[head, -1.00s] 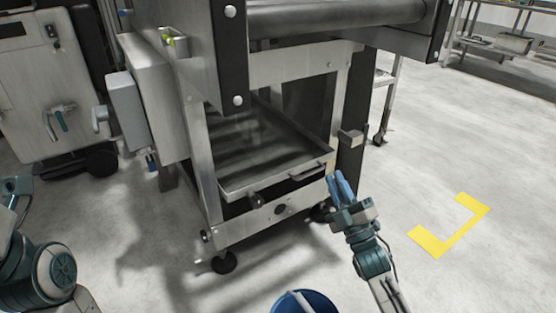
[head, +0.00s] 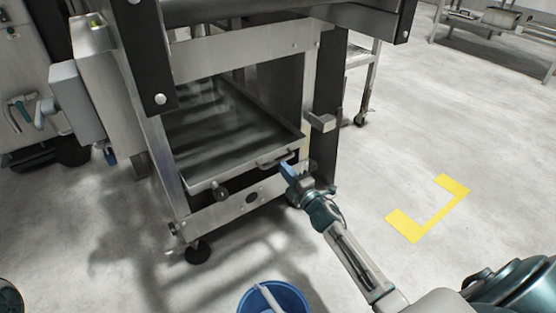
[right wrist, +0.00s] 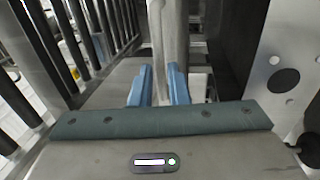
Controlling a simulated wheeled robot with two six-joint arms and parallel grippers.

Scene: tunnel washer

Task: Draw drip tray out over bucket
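The drip tray (head: 225,177) is a shallow grey metal pan inside the machine's lower frame. Its bar handle (head: 276,160) is on the right part of the front edge. My right gripper (head: 288,171) is just in front of and below this handle, close to the frame's right leg. In the right wrist view its two blue fingers (right wrist: 159,88) stand apart with a gap between them and nothing clearly gripped. Contact with the handle cannot be told. The blue bucket (head: 273,298) stands on the floor in front of the machine, cut by the lower edge. My left gripper is out of view.
The machine's steel front rail (head: 235,205) runs below the tray, with a foot (head: 198,252) at its left corner. A block (head: 321,122) sticks out from the right leg. A yellow floor mark (head: 428,211) lies on open floor to the right.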

